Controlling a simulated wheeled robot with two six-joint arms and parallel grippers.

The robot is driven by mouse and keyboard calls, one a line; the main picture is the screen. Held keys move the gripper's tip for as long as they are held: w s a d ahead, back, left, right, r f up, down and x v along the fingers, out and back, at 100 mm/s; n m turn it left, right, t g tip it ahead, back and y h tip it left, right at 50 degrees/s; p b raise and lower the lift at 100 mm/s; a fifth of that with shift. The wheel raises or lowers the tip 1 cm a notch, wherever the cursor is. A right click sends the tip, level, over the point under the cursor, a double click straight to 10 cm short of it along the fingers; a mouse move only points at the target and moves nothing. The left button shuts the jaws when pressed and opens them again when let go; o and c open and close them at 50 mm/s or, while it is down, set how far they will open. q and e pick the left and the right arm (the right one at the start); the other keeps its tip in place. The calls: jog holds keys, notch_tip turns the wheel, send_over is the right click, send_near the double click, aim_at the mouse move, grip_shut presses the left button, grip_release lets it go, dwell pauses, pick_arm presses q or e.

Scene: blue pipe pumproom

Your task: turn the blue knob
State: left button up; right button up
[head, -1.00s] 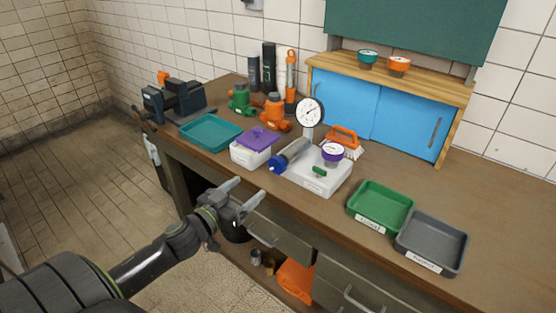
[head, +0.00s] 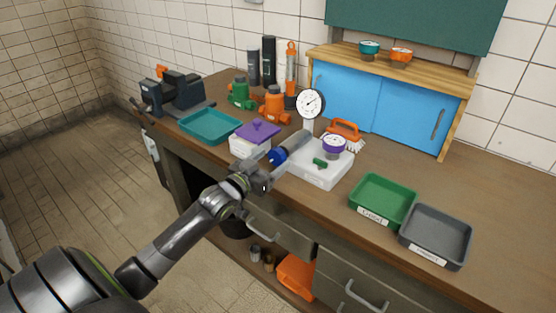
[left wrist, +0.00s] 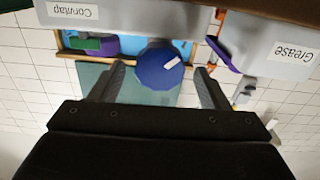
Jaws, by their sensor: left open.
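The blue knob (head: 277,156) sits on the end of a grey cylinder (head: 295,142) at the left side of a white box (head: 326,174) on the bench. In the left wrist view the knob (left wrist: 160,69) shows face-on as a round blue disc with a white mark. My left gripper (head: 262,172) is open just in front of the knob. In the left wrist view its fingers (left wrist: 160,88) stand on either side of the knob, with gaps between. My right gripper is not in view.
A white tub with a purple lid (head: 256,137) stands close left of the knob. A dial gauge (head: 310,103) stands behind. Green (head: 383,200) and grey (head: 436,236) trays lie to the right, a teal tray (head: 209,126) to the left.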

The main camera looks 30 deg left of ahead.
aim_at(275, 158)
pick_arm(q)
jog(key=shift+w+d, duration=0.15)
jog(key=shift+w, duration=1.65)
jog(key=c, duration=1)
jog(key=shift+o, duration=0.2)
jog(key=shift+b, duration=0.35)
